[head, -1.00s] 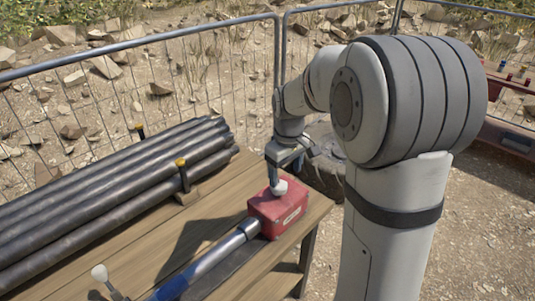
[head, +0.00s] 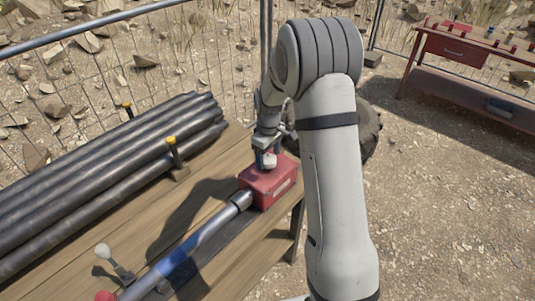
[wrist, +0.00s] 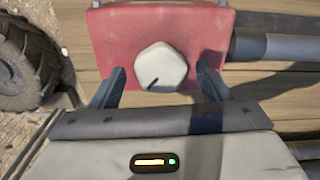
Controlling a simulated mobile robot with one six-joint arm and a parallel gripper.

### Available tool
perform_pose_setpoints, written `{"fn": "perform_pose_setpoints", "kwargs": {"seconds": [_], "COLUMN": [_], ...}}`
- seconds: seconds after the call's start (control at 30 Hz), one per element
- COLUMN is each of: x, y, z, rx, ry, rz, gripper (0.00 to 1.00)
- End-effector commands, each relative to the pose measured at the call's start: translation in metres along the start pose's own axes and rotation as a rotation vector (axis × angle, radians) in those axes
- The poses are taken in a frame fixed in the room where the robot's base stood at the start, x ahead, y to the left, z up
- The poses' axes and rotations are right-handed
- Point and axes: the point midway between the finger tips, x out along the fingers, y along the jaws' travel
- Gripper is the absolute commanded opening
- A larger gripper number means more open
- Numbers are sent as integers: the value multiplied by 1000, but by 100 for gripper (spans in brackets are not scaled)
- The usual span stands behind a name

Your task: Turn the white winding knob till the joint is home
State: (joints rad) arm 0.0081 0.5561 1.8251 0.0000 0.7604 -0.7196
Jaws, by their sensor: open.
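The white winding knob (wrist: 160,67) sits on top of the red box (wrist: 112,32); a dark line marks its face, pointing to the lower left in the wrist view. My gripper (wrist: 160,85) is open, with one finger on each side of the knob and gaps showing between fingers and knob. In the head view my gripper (head: 268,148) is above the red box (head: 268,184), and the knob (head: 269,160) shows partly below it. A grey and blue rod (head: 204,232) meets the box's left side at a metal collar (head: 238,202).
Dark pipes (head: 110,172) lie stacked on the wooden table (head: 140,236), held by yellow-topped posts (head: 172,148). A white-knobbed lever (head: 103,251) stands at the table's front left. A tyre (wrist: 28,58) lies beyond the table. A red workbench (head: 460,62) stands at the back right.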

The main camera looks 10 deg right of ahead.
Motion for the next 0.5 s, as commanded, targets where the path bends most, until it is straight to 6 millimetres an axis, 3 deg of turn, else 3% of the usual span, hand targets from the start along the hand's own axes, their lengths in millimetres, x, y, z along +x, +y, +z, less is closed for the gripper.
{"fn": "perform_pose_setpoints", "kwargs": {"seconds": [0.27, 0.5], "x": [3, 2], "y": [0, -1], "z": [0, 0], "rx": [0, -1], "ry": [0, 0], "rz": [0, 0], "gripper": [70, 52]}}
